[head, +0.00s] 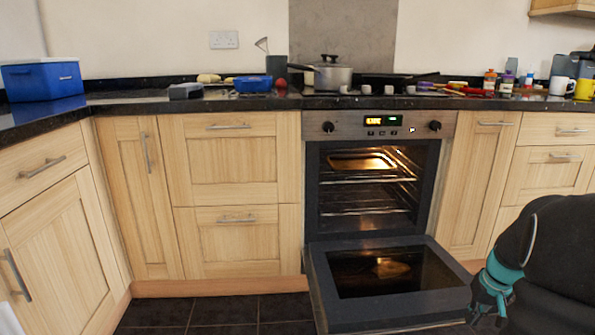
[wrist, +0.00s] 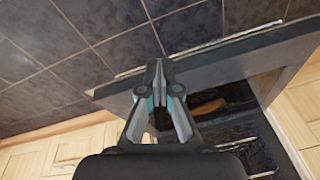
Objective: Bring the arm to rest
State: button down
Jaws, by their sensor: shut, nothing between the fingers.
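My gripper (wrist: 159,65) points down in the wrist view, its two fingertips together with nothing between them. In the head view my arm is at the lower right, and part of the gripper (head: 492,290) shows beside the right edge of the lowered oven door (head: 335,312). The fingertips are hard to make out there. In the wrist view the oven door (wrist: 205,60) lies behind the fingers. I cannot tell whether the gripper touches it.
The oven (head: 375,150) is open and lit, with a tray (head: 362,161) on an upper rack. Dark floor tiles (head: 205,312) lie clear left of the door. A pot (head: 331,74), a blue box (head: 42,80) and many small items stand on the black counter (head: 130,98).

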jog(key=s+a+r+n+t+p, duration=0.1)
jog(key=s+a+r+p, duration=0.1)
jog(key=s+a+r, duration=0.4)
jog(key=s+a+r+n+t+p, duration=0.1)
jog(key=s+a+r, duration=0.6)
jog(key=a, duration=0.7)
jog(key=s+a+r+n+t+p, duration=0.1)
jog(key=s+a+r+p, duration=0.2)
jog(key=s+a+r, duration=0.3)
jog(key=a+r, duration=0.1)
jog(key=a, duration=0.3)
jog(key=shift+s+a+h, duration=0.2)
jog(key=shift+s+h, duration=0.05)
jog(key=shift+h, duration=0.05)
